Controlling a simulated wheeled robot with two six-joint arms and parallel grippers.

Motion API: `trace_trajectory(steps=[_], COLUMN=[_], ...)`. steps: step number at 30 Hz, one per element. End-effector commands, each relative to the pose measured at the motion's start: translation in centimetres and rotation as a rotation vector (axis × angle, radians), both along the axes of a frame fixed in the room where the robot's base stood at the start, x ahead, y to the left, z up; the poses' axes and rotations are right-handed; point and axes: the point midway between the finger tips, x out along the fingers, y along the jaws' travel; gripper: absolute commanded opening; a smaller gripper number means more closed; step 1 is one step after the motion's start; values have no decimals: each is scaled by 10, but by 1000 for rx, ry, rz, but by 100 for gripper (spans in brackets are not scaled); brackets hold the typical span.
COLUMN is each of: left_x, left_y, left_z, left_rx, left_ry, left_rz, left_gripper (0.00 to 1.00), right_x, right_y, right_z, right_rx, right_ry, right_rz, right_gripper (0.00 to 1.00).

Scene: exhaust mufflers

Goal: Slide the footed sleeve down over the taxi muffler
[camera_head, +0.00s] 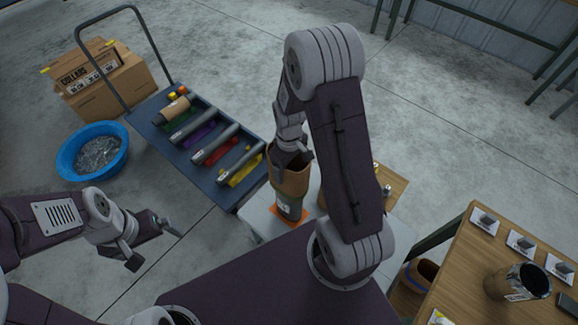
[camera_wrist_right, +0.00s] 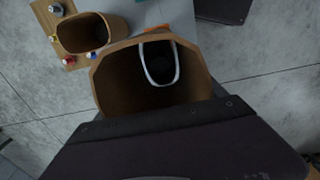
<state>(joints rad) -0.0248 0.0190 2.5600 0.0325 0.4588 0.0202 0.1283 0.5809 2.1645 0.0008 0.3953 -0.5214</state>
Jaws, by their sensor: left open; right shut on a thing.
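The brown footed sleeve (camera_head: 290,182) is gripped at its upper rim by my right gripper (camera_head: 289,155), which is shut on it. The taxi muffler (camera_head: 289,208), dark with a pale label, stands upright below the sleeve on an orange patch (camera_head: 276,214) of a pale surface. In the right wrist view I look down into the sleeve (camera_wrist_right: 110,80); the muffler's grey-rimmed top (camera_wrist_right: 160,65) shows through its opening, toward the far side. I cannot tell whether its top is inside the sleeve. The sleeve's feet are hard to make out. My left gripper (camera_head: 155,243) is open and empty, apart at the left.
A dark trolley (camera_head: 157,133) holds several mufflers on coloured patches. Another brown sleeve (camera_wrist_right: 86,34) stands beside the muffler, on a wooden board with small coloured knobs. A blue tub (camera_head: 72,163) and cartons (camera_head: 100,85) are at left; a wooden table (camera_head: 462,262) is at right.

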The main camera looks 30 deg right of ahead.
Motion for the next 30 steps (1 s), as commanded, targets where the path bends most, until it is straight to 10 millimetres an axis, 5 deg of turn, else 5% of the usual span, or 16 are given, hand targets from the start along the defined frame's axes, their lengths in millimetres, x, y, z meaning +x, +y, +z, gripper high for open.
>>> trace_trajectory(steps=[30], left_x=[0], left_y=[0], left_z=[-65], left_rx=[0], left_ry=[0], left_rz=[0], left_gripper=[100], right_x=[0], right_y=[0], right_z=[-78], right_rx=[1], right_ry=[1], right_rz=[0], right_gripper=[39])
